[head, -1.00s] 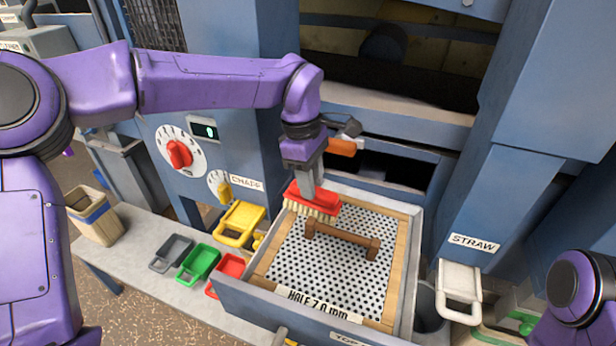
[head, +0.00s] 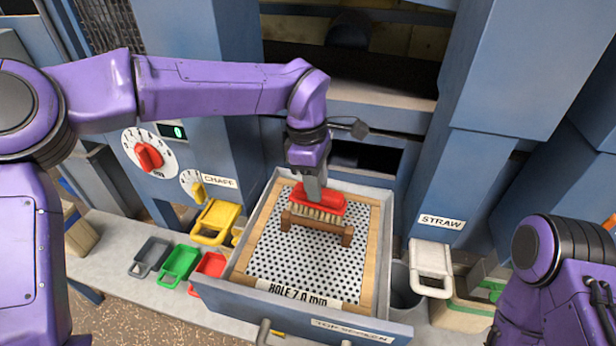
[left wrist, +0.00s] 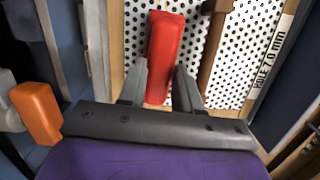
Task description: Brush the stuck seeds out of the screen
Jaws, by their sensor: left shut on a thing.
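The screen (head: 272,250) is a perforated white plate in a wooden frame, lying in the pulled-out blue drawer; it also shows in the left wrist view (left wrist: 240,60). My left gripper (head: 315,190) is shut on a red-backed brush (head: 330,200), whose red back also shows in the left wrist view (left wrist: 165,50). The bristles point down just behind the brown wooden handle (head: 318,228) of the screen. Whether they touch the plate I cannot tell. Seeds stuck in the holes are too small to make out. My right gripper is out of view; only part of its arm shows.
The red dial (head: 149,157) is on the left panel.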

